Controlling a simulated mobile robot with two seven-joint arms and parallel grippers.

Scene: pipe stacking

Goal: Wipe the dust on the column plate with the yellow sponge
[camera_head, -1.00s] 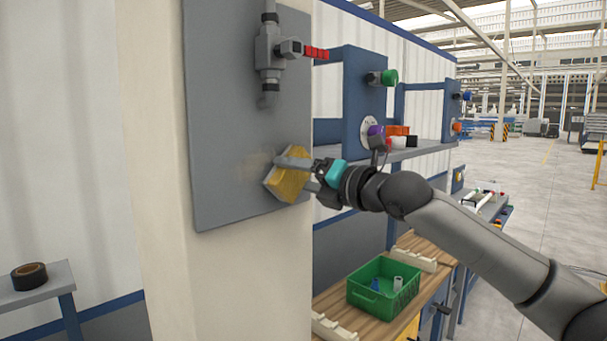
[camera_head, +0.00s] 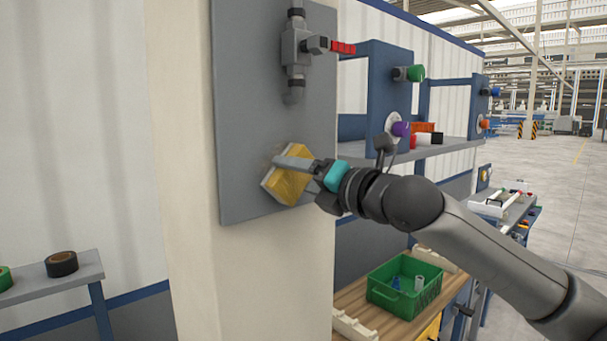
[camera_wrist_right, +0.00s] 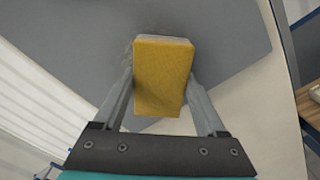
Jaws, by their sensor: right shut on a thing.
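The yellow sponge (camera_head: 288,176) is at the lower part of the grey column plate (camera_head: 245,130), tilted, its pale underside toward the plate. My right gripper (camera_head: 293,165) is shut on the sponge, with a finger along each side; the right wrist view shows the sponge (camera_wrist_right: 163,78) between both fingers, in front of the plate (camera_wrist_right: 235,45). Whether the sponge touches the plate is hard to tell. A faint brownish dust smudge (camera_head: 272,158) shows at the sponge's upper left edge; the sponge and gripper hide the rest. My left gripper is not in view.
A grey pipe fitting with a red handle (camera_head: 343,48) sticks out of the plate above the sponge. To the right are a shelf (camera_head: 440,152) with coloured parts and a bench with a green crate (camera_head: 405,287). A side table with tape rolls (camera_head: 62,263) stands at left.

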